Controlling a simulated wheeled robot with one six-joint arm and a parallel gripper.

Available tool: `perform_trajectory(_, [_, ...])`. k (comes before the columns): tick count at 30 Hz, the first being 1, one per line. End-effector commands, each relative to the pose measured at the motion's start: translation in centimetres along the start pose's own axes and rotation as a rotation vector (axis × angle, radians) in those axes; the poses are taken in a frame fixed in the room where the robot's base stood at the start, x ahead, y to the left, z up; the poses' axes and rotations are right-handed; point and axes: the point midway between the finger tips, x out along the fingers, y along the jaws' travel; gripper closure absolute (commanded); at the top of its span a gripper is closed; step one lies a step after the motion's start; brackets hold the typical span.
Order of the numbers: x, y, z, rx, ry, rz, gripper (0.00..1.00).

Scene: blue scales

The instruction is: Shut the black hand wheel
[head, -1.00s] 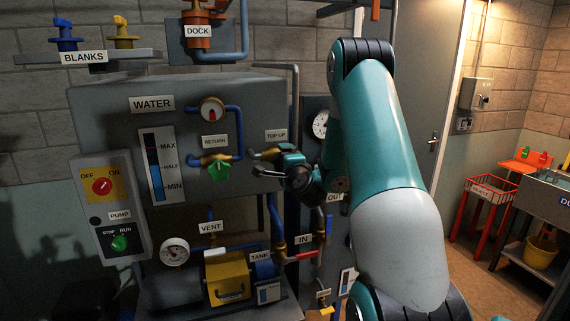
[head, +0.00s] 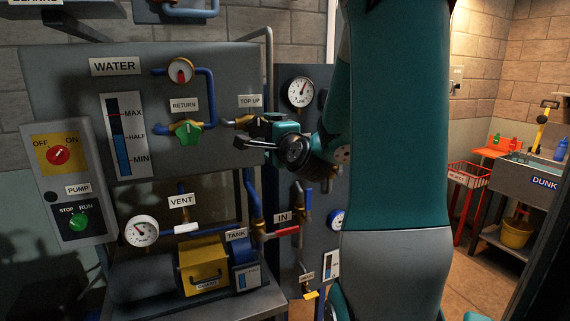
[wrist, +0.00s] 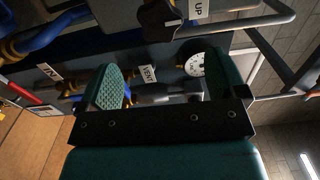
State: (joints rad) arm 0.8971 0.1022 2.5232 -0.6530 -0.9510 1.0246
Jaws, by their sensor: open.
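The black hand wheel (wrist: 158,22) shows at the top of the wrist view, beside a label ending in "UP" (wrist: 197,9). It is beyond my gripper (wrist: 168,84), above the gap between the fingers, and no finger visibly touches it. My gripper is open, and no object is held between its teal pads. In the head view my gripper (head: 248,134) is just below the TOP UP label (head: 250,101), at the brass fitting (head: 238,121). There the wheel is hidden or too dark to tell from the gripper.
A green RETURN wheel (head: 188,134) is left of my gripper. Below are the red IN lever (head: 284,231), the white VENT lever (head: 187,228) and blue pipes. A gauge (head: 301,92) is on the panel to the right. A sink (head: 528,172) stands far right.

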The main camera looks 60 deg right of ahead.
Motion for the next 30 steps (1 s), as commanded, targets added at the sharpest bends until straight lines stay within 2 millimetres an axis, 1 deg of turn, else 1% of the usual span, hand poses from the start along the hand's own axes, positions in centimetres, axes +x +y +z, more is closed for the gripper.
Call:
perform_trajectory(1, [-0.5, 0.6, 0.0, -0.003, 0.005, -0.007, 0.1])
perform_trajectory(3, [-1.2, 0.7, -0.3, 0.002, 0.016, -0.006, 0.1])
perform_trajectory(10, [-4.0, 0.7, -0.3, 0.003, 0.017, -0.005, 0.1])
perform_trajectory(15, [-5.7, 0.3, -0.4, 0.005, 0.018, -0.003, 0.1])
perform_trajectory(21, [-6.6, 0.1, -0.3, 0.007, 0.016, 0.001, 0.1])
perform_trajectory(30, [-6.6, 0.0, -0.2, 0.006, 0.015, 0.001, 0.1])
